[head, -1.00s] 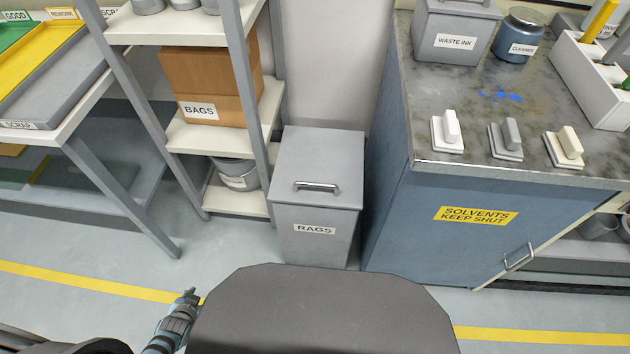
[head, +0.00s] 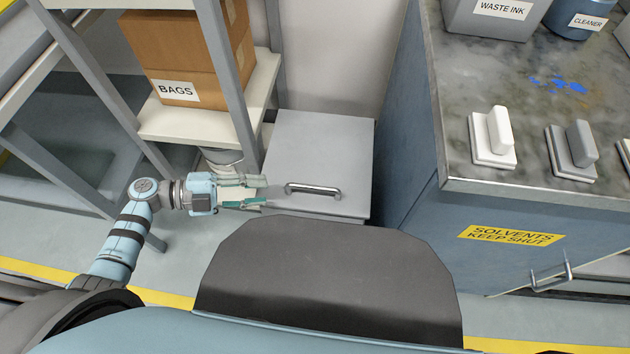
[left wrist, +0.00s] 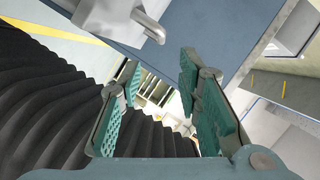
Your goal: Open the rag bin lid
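The rag bin's grey lid (head: 325,140) lies flat and closed in the head view. Its silver bar handle (head: 313,189) is near the lid's front edge. My left gripper (head: 264,191) is just left of the handle, over the lid's left front edge, with its fingers pointing right toward the handle. The fingers are apart and no object shows between them. In the left wrist view my left gripper (left wrist: 158,80) also shows open with green pads, and a grey bar end, likely the handle (left wrist: 148,24), is above the fingers. The bin's front is mostly hidden by my body. My right gripper is not in view.
A shelf rack with a box marked BAGS (head: 174,92) and a grey pail (head: 222,160) stands close left of the bin. The blue solvents cabinet (head: 480,225) stands to the right. Switch-like blocks (head: 492,138) sit on its worktop.

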